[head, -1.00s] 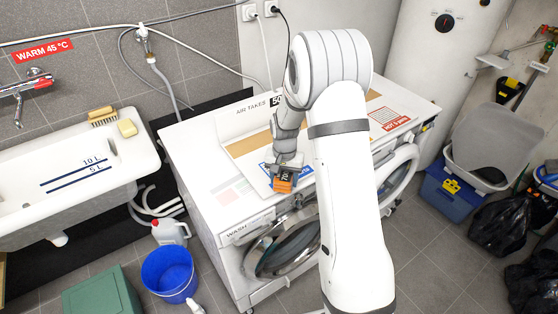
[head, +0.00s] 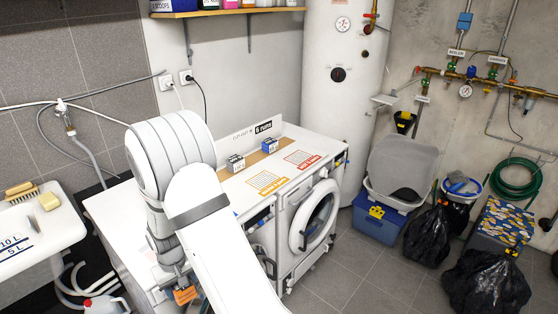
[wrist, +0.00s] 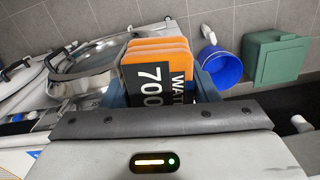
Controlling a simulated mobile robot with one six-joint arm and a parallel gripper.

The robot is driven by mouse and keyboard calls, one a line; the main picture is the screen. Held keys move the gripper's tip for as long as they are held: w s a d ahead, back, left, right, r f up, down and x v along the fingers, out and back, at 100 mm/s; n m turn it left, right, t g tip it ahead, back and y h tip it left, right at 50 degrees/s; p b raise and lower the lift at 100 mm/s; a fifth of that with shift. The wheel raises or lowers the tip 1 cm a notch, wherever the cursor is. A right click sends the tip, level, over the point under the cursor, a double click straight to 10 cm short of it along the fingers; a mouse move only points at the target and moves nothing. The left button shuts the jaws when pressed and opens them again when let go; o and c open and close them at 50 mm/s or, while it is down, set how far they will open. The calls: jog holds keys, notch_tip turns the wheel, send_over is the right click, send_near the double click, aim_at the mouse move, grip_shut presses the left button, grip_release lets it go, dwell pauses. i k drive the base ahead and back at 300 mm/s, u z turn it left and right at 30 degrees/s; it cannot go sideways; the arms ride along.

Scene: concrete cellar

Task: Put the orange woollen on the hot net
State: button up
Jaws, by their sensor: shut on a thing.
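My gripper (head: 183,290) is shut on an orange block (head: 186,295) low at the left, by the front edge of the white worktop. In the wrist view the block (wrist: 158,66) is layered and orange, with a black label reading "WATT 700", between the jaws (wrist: 165,95). I cannot tell whether it is woollen. On the worktop lie a red-framed sheet (head: 302,159) and an orange-framed sheet (head: 267,182); their print is too small to read surely. I cannot make out a net. My arm hides the left part of the worktop.
The washer door (head: 315,215) stands out in front. A blue bucket (wrist: 220,66) and green box (wrist: 270,58) are on the floor.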

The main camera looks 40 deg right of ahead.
aim_at(300, 158)
jog(key=z, duration=0.15)
jog(key=i, duration=0.15)
jog(key=u, duration=2.35)
jog(key=k, duration=1.8)
jog(key=z, duration=3.1)
jog(key=k, duration=0.1)
jog(key=u, duration=0.55)
jog(key=i, duration=0.8)
jog(key=z, duration=0.1)
